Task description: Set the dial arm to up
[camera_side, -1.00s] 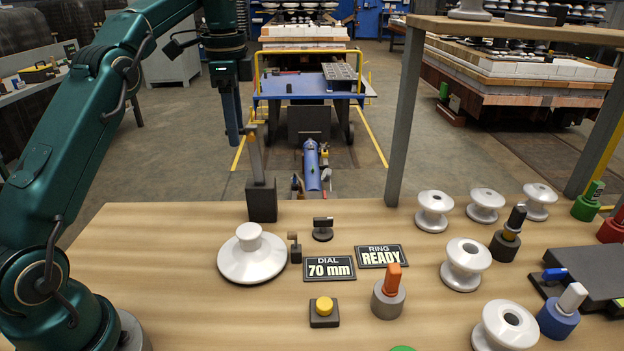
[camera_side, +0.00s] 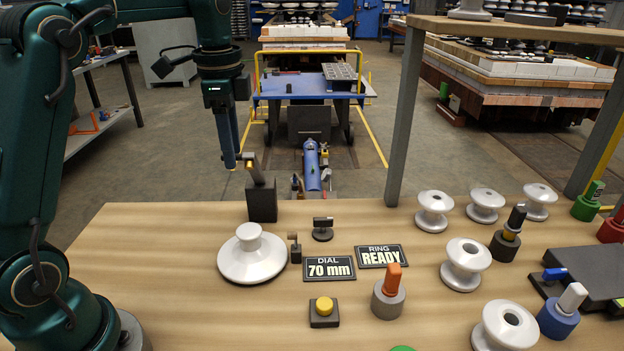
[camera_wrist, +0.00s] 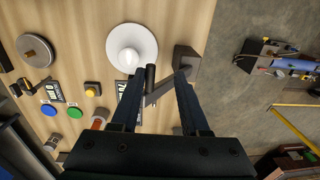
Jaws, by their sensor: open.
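The lever that looks like the dial arm (camera_side: 258,171) is a grey bar on a dark block (camera_side: 262,203) at the back edge of the table. It tilts to the left, with a yellowish patch near its top. In the wrist view the bar (camera_wrist: 161,93) and its dark cylindrical end (camera_wrist: 150,76) lie between the two fingers. My gripper (camera_side: 233,164) is open, its fingers pointing down just left of the lever's upper end; it also shows in the wrist view (camera_wrist: 157,76). I cannot tell whether a finger touches the lever.
A white disc insulator (camera_side: 252,258) stands in front of the block, beside a small dark post (camera_side: 295,248). Signs read "DIAL 70 mm" (camera_side: 330,269) and "RING READY" (camera_side: 381,257). A yellow button (camera_side: 324,306), an orange-handled knob (camera_side: 388,295) and white spools (camera_side: 466,264) stand farther right.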

